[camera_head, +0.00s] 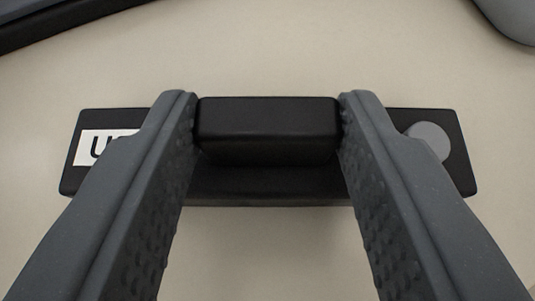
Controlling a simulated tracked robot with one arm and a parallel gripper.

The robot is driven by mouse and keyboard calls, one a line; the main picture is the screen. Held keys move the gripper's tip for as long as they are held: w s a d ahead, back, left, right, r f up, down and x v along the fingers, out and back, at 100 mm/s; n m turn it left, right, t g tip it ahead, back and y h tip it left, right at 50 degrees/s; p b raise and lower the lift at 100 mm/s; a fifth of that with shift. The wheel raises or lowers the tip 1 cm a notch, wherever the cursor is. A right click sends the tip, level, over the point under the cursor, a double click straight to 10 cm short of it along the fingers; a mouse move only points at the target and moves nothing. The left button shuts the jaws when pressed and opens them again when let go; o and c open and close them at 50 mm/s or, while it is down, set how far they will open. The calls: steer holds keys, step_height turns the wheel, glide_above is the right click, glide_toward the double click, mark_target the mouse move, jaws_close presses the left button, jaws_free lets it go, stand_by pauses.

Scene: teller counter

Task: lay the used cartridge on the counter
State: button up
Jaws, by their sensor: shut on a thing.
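The used cartridge (268,187) is a long black block lying crosswise in the picture. It has a raised black grip in its middle, a white label starting with "U" at its left end and a grey round disc at its right end. The rest of the label is hidden behind a finger. My gripper (268,125) is shut on the raised grip, one grey finger on each side. The cartridge is over the pale counter (270,50); I cannot tell whether it touches the surface.
A dark flat object (60,20) with a black edge is at the top left. A grey rounded object (512,18) is at the top right corner. The pale surface around the cartridge is clear.

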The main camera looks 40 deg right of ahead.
steer(key=shift+f, duration=0.1)
steer(key=o, duration=1)
steer(key=shift+s+a+r, duration=0.1)
steer(key=shift+r, duration=0.2)
steer(key=p+v, duration=0.2)
steer(key=v, duration=0.9)
steer(key=shift+s+a, duration=0.15)
steer(key=shift+s, duration=0.2)
